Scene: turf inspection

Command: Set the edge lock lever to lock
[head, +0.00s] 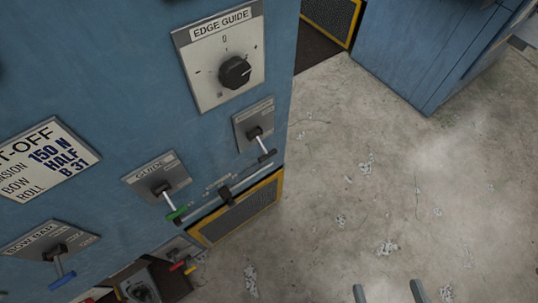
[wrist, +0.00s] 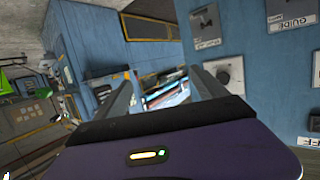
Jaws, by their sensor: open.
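A lever with a dark handle (head: 265,156) stands on a small grey plate (head: 241,122) below the EDGE GUIDE dial; the plate's lettering is too small to read, so I cannot confirm it is the edge lock lever. Its handle points down and right. The tips of my gripper (head: 388,292) show at the bottom edge of the head view, open and empty, well to the right of and below the lever in the picture. In the wrist view my gripper (wrist: 162,92) has its fingers spread with nothing between them. Small control plates (wrist: 205,27) show there at the right.
A yellow-framed grille (head: 240,212) lies below. Concrete floor (head: 350,180) is open at the right.

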